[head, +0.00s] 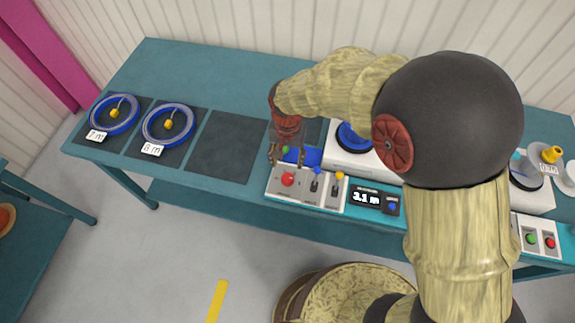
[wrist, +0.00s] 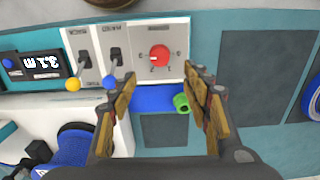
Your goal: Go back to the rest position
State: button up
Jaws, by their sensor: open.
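My gripper (head: 287,155) is open and empty above the teal bench, just behind the control panel (head: 275,192). In the wrist view my gripper (wrist: 160,88) has its two fingers wide apart, with a blue block (wrist: 152,98) and a small green part (wrist: 181,102) showing between and below them. The red knob (wrist: 159,58) on the panel stands just beyond the fingertips. My arm covers much of the right half of the head view.
A white machine (head: 340,158) stands behind.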

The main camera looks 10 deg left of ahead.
jog(key=shift+r, duration=0.5)
dwell(0.3)
jog(key=s+d+r+t, duration=0.2)
jog(key=s+d+r, duration=0.2)
jog(key=d+r, duration=0.3)
jog(key=s+d+r+t+b, duration=0.1)
jog(key=s+d+r, duration=0.4)
jog(key=d+r, duration=0.3)
jog(key=s+d+r+n+t+b, duration=0.1)
jog(key=s+d+r, duration=0.4)
jog(key=d, duration=0.7)
notch_tip(320, 180, up, 2)
jog(key=shift+s+r+t, duration=0.25)
jog(key=shift+t, duration=0.55)
